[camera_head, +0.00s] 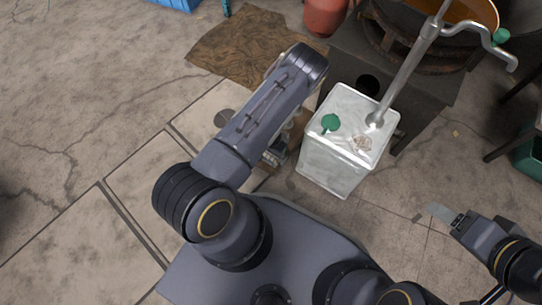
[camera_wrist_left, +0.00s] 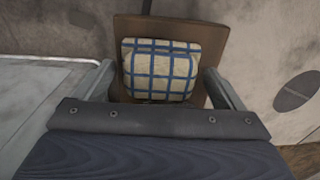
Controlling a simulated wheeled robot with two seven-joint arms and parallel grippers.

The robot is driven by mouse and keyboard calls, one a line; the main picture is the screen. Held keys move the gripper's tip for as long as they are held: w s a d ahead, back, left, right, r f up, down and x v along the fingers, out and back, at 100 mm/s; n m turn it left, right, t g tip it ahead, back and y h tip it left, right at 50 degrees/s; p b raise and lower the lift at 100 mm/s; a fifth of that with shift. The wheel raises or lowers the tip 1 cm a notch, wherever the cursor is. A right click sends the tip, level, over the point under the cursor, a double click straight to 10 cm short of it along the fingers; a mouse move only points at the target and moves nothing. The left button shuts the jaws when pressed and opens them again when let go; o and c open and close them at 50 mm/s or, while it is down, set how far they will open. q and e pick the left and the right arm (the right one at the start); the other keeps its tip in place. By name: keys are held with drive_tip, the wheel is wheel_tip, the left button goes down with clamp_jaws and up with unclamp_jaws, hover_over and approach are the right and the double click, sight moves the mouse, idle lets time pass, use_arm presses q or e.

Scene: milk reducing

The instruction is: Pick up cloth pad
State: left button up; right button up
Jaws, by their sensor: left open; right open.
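The cloth pad (camera_wrist_left: 161,70) is cream with a blue check. In the left wrist view it lies on a brown wooden seat or board (camera_wrist_left: 184,27). My left gripper (camera_wrist_left: 160,84) is open, with one finger to each side of the pad and a gap on both sides. The pad's near edge is close to the gripper body. In the head view my left arm hides the pad, and only part of the left gripper (camera_head: 273,155) shows beside the metal can. My right gripper (camera_head: 440,212) is open and empty at the lower right, over the floor.
A pale metal can (camera_head: 335,168) with a green cap (camera_head: 330,122) and a pump pipe (camera_head: 405,72) stands right of my left arm. A dark stove (camera_head: 428,95) with a pan (camera_head: 470,12) is behind it. A brown mat (camera_head: 225,50) lies behind. The left floor is clear.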

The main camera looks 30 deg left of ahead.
use_arm(q)
drive_tip(key=shift+c, duration=0.3)
drive_tip(key=c, duration=0.8)
drive_tip(key=shift+r+p, duration=0.35)
drive_tip(key=shift+r, duration=0.25)
wheel_tip(320, 180, up, 2)
drive_tip(key=shift+r+p, duration=0.25)
drive_tip(key=shift+p, duration=0.4)
drive_tip(key=shift+s+d+r+p, duration=0.6)
drive_tip(key=shift+s+d+r, duration=0.85)
drive_tip(key=shift+d, duration=0.5)
drive_tip(key=shift+s+d+r+p, duration=0.55)
drive_tip(key=shift+s+d+r, duration=0.65)
drive_tip(key=shift+d+r, duration=0.6)
drive_tip(key=shift+s+d+r+p, duration=0.6)
drive_tip(key=shift+s+d+r, duration=0.8)
drive_tip(key=shift+d, duration=0.65)
